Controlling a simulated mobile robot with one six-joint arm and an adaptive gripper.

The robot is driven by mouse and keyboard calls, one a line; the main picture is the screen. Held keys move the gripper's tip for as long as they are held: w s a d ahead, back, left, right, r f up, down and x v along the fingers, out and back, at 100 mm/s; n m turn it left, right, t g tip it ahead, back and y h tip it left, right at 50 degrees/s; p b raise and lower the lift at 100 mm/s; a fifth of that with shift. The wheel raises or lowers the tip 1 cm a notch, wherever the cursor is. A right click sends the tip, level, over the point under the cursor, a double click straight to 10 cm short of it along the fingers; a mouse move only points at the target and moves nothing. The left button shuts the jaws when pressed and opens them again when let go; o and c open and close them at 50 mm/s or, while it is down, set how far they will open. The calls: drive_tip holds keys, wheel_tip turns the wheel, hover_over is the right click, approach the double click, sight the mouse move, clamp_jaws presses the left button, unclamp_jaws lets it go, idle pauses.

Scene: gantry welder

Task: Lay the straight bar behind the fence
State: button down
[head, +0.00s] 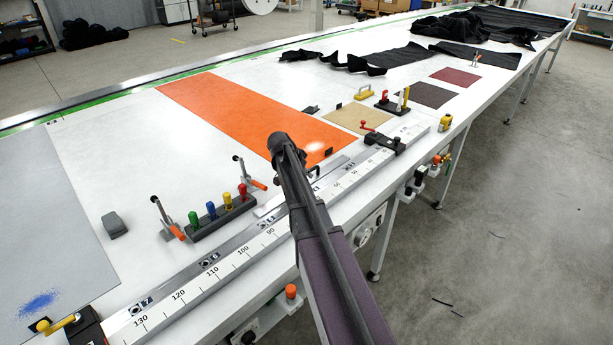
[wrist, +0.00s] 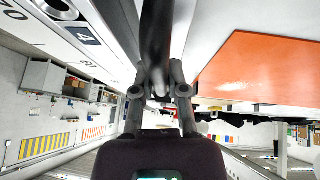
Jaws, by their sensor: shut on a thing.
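The straight bar (head: 331,172) is a pale metal strip. In the head view it shows on both sides of my arm, low over the white table and just behind the fence, roughly parallel to it. The fence (head: 213,288) is a long metal rail with a number scale along the table's front edge. My gripper (head: 290,178) is shut on the bar near its middle; my wrist hides much of the grip. The wrist view shows my gripper's dark fingers (wrist: 159,92). Whether the bar touches the table or fence I cannot tell.
Toggle clamps (head: 165,218) and a rack of coloured pegs (head: 222,217) stand behind the fence to the left. A black clamp with a red handle (head: 382,140) sits on the fence to the right. An orange sheet (head: 235,110) lies behind my gripper.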

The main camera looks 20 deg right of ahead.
drive_tip(key=shift+f, duration=0.15)
drive_tip(key=c, duration=0.7)
unclamp_jaws()
drive_tip(key=shift+p+v, duration=1.2)
drive_tip(key=shift+v, duration=0.25)
drive_tip(key=p+v, duration=0.7)
drive_tip(key=v, duration=0.2)
drive_tip(key=shift+r+p, duration=0.2)
drive_tip(key=shift+p, duration=0.2)
drive_tip(key=s+a+f+n+y, duration=0.1)
drive_tip(key=s+a+n, duration=0.3)
drive_tip(key=s, duration=0.4)
drive_tip(key=s+a+f+n+y, duration=0.1)
drive_tip(key=s+a+n+y, duration=0.2)
drive_tip(key=s+a+n, duration=0.2)
drive_tip(key=s+a+f+n+y, duration=0.1)
drive_tip(key=s+a+n+y, duration=0.1)
drive_tip(key=s+a+n, duration=0.2)
drive_tip(key=shift+s+a+n+g, duration=0.15)
drive_tip(key=shift+s+a, duration=0.45)
drive_tip(key=shift+s, duration=0.75)
drive_tip(key=shift+s+a+n+g, duration=0.1)
drive_tip(key=shift+s+a, duration=0.55)
drive_tip(key=shift+s, duration=0.75)
drive_tip(key=shift+s+a+n+g, duration=0.15)
drive_tip(key=shift+s+a, duration=0.45)
drive_tip(key=shift+s, duration=0.75)
